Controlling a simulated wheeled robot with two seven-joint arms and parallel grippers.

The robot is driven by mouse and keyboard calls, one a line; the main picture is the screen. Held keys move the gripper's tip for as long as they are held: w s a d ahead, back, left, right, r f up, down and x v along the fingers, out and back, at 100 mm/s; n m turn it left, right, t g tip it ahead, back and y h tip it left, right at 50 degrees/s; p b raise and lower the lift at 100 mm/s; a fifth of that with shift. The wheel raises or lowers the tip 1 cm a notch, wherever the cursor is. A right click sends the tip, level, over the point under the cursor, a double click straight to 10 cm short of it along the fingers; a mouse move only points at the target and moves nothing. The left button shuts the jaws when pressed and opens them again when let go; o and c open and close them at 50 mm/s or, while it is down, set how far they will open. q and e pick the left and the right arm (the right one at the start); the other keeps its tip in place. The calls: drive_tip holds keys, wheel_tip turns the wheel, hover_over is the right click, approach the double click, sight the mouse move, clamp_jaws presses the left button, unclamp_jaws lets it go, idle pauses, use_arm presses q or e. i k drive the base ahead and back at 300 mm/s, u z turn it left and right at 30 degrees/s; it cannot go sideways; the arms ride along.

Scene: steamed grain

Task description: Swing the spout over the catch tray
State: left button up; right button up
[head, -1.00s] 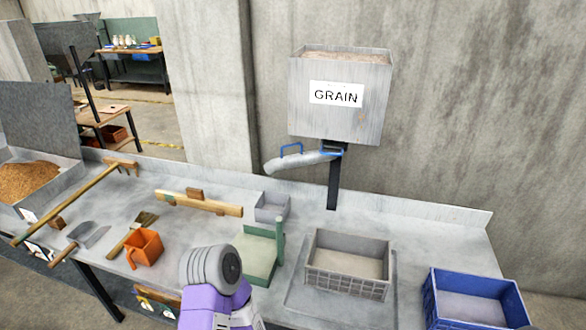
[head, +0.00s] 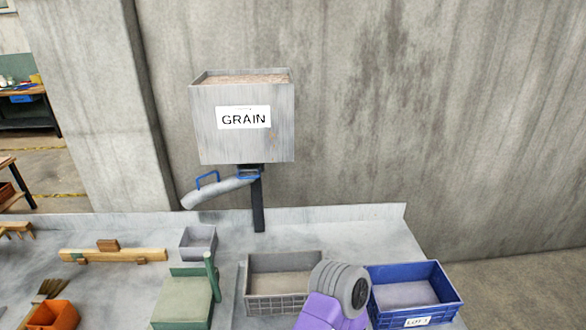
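The grey metal spout (head: 215,192) hangs under the hopper labelled GRAIN (head: 240,135) and slopes down to the left. A blue handle (head: 207,179) stands up from it. Its open end is at the left, above and behind a small grey open tray (head: 199,251). A grey slatted crate (head: 277,304) stands on the bench to the right of the spout. I cannot tell which of these containers is the catch tray. Neither gripper shows; only one of my purple and grey arm links is visible, in front of the crates.
A blue crate (head: 419,312) stands at the right. A green scale (head: 183,301) with a post is left of the grey crate. An orange container (head: 54,315) and a wooden bar (head: 112,254) lie further left. A black post (head: 258,205) supports the hopper.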

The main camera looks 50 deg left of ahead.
sight(220, 187)
drive_tip(key=z, duration=1)
drive_tip(key=k, duration=1.45)
drive_tip(key=u, duration=1.75)
